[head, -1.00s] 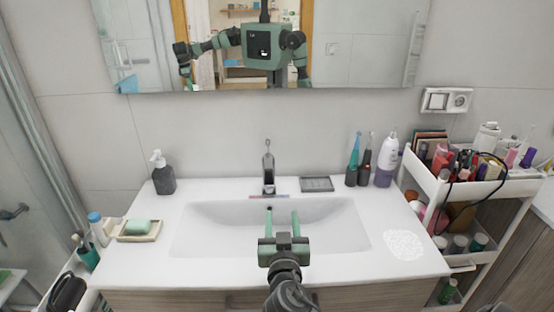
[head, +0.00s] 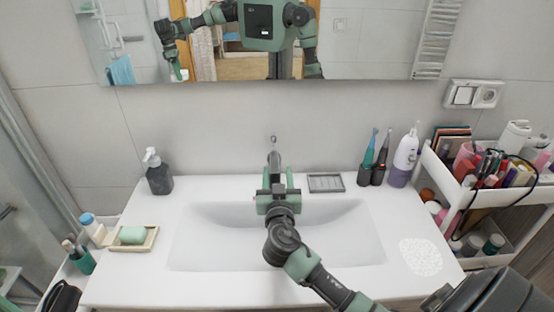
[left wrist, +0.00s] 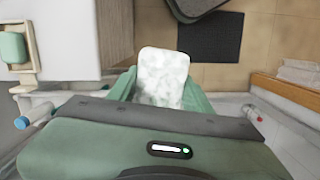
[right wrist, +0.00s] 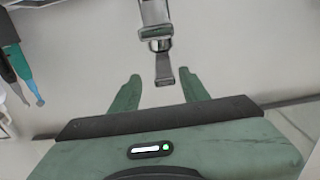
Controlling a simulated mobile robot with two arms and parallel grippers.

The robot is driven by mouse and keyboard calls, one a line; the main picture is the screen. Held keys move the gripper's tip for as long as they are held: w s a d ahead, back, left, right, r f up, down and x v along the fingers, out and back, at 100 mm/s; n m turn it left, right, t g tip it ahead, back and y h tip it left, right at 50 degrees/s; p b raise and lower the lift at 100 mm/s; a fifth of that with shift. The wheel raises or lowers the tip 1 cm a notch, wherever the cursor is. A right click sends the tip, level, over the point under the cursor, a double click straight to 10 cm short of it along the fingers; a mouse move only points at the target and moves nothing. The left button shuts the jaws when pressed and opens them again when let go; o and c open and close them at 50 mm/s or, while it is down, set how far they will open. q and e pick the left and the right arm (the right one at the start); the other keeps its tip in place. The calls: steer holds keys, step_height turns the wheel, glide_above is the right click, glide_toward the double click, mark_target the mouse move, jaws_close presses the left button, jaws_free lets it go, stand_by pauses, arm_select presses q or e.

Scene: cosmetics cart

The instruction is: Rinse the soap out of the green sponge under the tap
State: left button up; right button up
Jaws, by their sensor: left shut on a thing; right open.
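The sponge (left wrist: 163,75) shows in the left wrist view as a foam-white block; no green shows on it. My left gripper (left wrist: 163,92) is shut on it, with a finger at each side. It is held over the floor, off the counter's edge. In the head view the left gripper shows only in the mirror. The grey tap (head: 274,158) stands behind the white basin (head: 215,250). My right gripper (head: 277,180) is open and empty in front of it. In the right wrist view the tap (right wrist: 156,30) shows ahead, between and beyond the fingers (right wrist: 161,84).
A dish (head: 115,245) with a green bar (head: 132,235) and a soap dispenser (head: 158,174) stand left. Toothbrushes (head: 372,160) and a white-purple bottle (head: 404,160) stand right of the tap. A foam patch (head: 420,256) lies on the counter, beside a full cart (head: 440,178).

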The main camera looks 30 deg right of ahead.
mark_target(274, 159)
steer(key=x, duration=0.2)
steer(key=p+x, duration=0.1)
steer(key=x, duration=0.2)
steer(key=shift+w+a+f, duration=0.15)
steer(key=shift+w+f, duration=0.1)
steer(key=shift+w, duration=0.1)
steer(key=shift+a+r, duration=0.15)
jaws_close()
steer(key=shift+d, duration=0.2)
stand_by(0.7)
